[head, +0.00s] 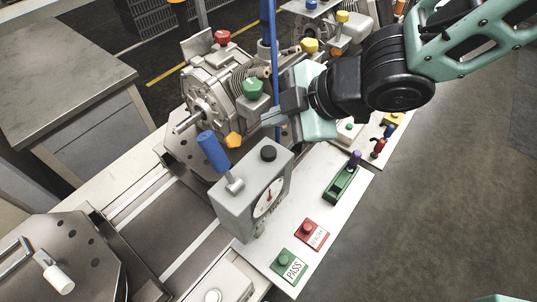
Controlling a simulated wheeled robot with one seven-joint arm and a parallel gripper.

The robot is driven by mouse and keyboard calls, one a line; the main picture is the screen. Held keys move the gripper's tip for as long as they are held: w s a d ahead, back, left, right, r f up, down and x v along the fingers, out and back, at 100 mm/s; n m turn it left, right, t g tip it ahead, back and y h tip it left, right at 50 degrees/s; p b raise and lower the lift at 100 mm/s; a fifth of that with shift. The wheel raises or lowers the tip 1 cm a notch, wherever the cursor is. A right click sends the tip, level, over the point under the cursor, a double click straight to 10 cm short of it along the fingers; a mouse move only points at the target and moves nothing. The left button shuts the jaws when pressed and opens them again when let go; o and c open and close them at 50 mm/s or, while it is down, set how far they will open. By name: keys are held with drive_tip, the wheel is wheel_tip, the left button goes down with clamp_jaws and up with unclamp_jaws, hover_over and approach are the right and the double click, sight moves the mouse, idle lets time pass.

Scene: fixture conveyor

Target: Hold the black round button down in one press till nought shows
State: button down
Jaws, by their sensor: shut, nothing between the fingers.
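The black round button (268,153) sits on top of a grey box (236,208). Its cap is raised above the top face and nothing covers it. A round white dial (268,199) with a red needle is on the box's front face; its figures are too small to read. My gripper (268,118) is shut and empty. It appears above and behind the button in the picture, apart from it, in front of the grey machine.
A grey motor-like machine (215,95) with coloured knobs and a blue upright post (273,50) are close to my gripper. Green PASS (289,265) and red (311,234) buttons lie on the white panel.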

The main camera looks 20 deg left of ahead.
sight(274, 152)
wheel_tip(274, 152, down, 6)
drive_tip(key=b, duration=0.4)
drive_tip(key=shift+r, duration=0.15)
idle(1.7)
drive_tip(key=shift+f+b, duration=0.4)
drive_tip(key=shift+b, duration=0.1)
drive_tip(key=shift+f+b, duration=0.45)
idle(0.4)
drive_tip(key=shift+r, duration=0.1)
idle(2.1)
drive_tip(key=shift+r+p, duration=0.8)
drive_tip(key=shift+p, duration=0.1)
wheel_tip(274, 152, up, 5)
drive_tip(key=p, duration=0.5)
drive_tip(key=shift+r, duration=0.1)
